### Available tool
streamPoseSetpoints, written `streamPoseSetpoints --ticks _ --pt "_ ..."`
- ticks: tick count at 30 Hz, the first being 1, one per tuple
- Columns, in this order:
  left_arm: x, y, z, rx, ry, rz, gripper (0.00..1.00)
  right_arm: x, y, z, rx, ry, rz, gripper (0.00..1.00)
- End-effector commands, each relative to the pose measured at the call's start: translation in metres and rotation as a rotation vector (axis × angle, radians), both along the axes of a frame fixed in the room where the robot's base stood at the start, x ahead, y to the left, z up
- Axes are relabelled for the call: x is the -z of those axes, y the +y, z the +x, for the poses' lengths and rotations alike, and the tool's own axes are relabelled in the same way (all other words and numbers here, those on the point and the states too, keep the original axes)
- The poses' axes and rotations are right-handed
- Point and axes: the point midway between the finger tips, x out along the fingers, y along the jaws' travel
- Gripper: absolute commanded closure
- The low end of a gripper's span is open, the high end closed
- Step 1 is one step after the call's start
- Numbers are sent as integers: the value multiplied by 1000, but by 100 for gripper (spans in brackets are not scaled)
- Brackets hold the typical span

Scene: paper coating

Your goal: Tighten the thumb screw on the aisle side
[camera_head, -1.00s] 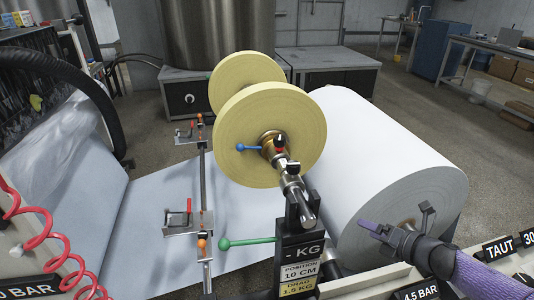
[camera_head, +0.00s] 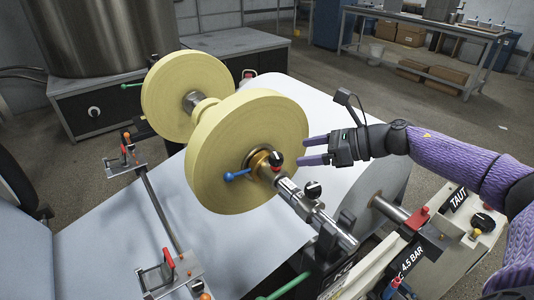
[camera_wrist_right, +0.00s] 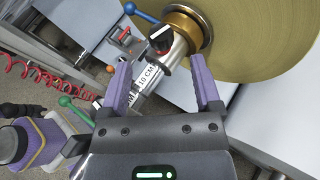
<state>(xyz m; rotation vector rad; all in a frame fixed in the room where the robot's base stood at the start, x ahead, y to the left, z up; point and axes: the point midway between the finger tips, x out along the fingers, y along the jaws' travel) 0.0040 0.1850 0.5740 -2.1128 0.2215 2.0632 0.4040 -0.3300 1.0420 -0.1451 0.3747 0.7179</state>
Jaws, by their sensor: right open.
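A yellow roll (camera_head: 240,130) sits on a metal shaft, with a brass collar (camera_head: 258,162) at its near face. A small red and black knob (camera_head: 276,161) stands on the shaft beside the collar, and a black knob (camera_head: 313,189) sits further out. I cannot tell for certain which is the thumb screw. A knob and the collar (camera_wrist_right: 180,25) also show beyond the fingertips in the right wrist view. My right gripper (camera_head: 306,150) is open and empty, right of the roll's near face and apart from both knobs. My left gripper is not in view.
A blue-handled lever (camera_head: 236,175) sticks out left of the collar. The shaft's bare outer end (camera_head: 340,236) rests near a dark stand. White paper web (camera_head: 110,235) lies below. A panel labelled 4.5 BAR (camera_head: 411,258) is at the lower right. A green lever (camera_head: 285,286) shows at the bottom.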

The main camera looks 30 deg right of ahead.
Motion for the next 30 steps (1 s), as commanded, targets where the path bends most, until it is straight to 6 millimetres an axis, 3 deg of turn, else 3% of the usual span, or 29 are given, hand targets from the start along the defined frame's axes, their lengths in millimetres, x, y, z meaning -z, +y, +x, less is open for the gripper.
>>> streamPoseSetpoints --ticks 3,9,21,30 --pt "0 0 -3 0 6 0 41 9 20 22 -4 -8 6 19" --pt "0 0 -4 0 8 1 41 25 41 46 1 -1 5 19" --pt "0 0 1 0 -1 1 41 29 47 53 2 0 2 21" --pt "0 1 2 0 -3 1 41 29 47 53 2 1 2 84"
